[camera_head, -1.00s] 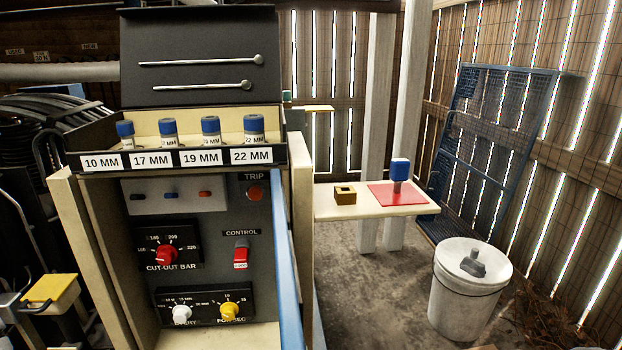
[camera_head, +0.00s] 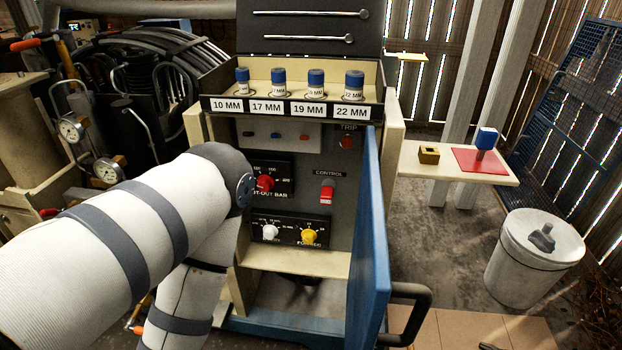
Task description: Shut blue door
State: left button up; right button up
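The blue door (camera_head: 371,245) stands open at the right side of the compressor control cabinet (camera_head: 340,215). It is seen nearly edge-on, swung out towards me, so the panel is uncovered. A dark bar handle (camera_head: 415,308) sticks out to the right from the door's outer face, low down. My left arm comes in from the left and bends in front of the cabinet's left side. Its lower part runs down out of the frame, and the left gripper is not visible. I cannot make out my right gripper.
Four labelled blue-capped sockets (camera_head: 315,82) stand in a tray on the cabinet. Right of it are a shelf (camera_head: 415,175) with a red mat and a white bin (camera_head: 535,258). Hoses and gauges (camera_head: 107,170) crowd the left.

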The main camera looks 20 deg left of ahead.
aim_at(371, 285)
jog(key=u, duration=1.05)
jog(key=l+z, duration=0.1)
jog(key=l, duration=0.65)
jog(key=k+l+z, duration=0.1)
jog(key=z, duration=0.35)
